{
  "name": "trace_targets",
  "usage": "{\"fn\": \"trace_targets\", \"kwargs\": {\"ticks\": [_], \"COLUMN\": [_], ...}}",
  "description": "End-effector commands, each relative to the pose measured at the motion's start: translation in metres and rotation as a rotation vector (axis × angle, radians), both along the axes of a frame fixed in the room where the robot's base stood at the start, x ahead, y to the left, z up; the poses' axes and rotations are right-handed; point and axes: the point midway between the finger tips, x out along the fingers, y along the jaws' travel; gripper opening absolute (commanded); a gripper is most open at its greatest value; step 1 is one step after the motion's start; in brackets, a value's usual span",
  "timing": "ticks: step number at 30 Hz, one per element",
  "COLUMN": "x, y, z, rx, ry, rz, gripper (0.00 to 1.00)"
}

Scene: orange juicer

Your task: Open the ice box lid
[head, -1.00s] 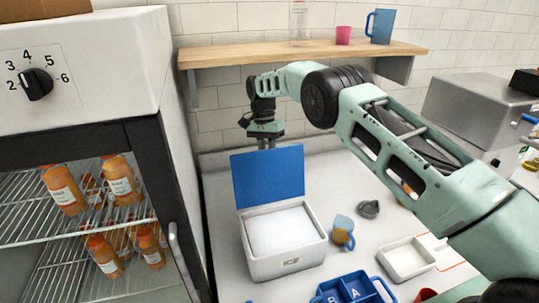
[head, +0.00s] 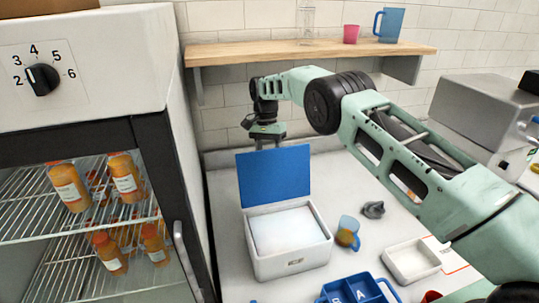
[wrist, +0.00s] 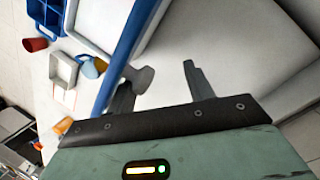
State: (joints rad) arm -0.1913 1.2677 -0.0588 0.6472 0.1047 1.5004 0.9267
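The white ice box (head: 289,262) stands on the counter, with pale white contents filling its opening. Its blue lid (head: 274,175) stands raised, nearly upright, at the box's back edge. In the wrist view the lid (wrist: 128,50) shows edge-on as a blue strip beside my left finger; I cannot tell whether they touch. My gripper (head: 268,142) is behind the lid in the head view, pointing down, its fingertips hidden by the lid. In the wrist view my gripper (wrist: 157,82) has its fingers apart, with nothing held between them.
A fridge (head: 165,180) with orange bottles stands close on the left. A wooden shelf (head: 310,50) hangs above my gripper. A blue mug (head: 348,232), grey piece (head: 373,209), white tray (head: 400,265) and blue divided tray (head: 360,289) lie right of the box.

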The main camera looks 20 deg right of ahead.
Motion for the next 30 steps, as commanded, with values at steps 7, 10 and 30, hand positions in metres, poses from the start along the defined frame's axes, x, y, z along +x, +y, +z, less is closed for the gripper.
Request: {"fn": "trace_targets", "kwargs": {"ticks": [7,10,30], "x": [0.001,0.001,-0.042], "y": [-0.001,-0.002,-0.003], "z": [0.003,0.003,0.023], "rx": [-0.002,-0.002,-0.004], "ry": [-0.004,-0.004,-0.001], "rz": [-0.002,-0.002,-0.002], "gripper": [0.5,0.5,0.5]}}
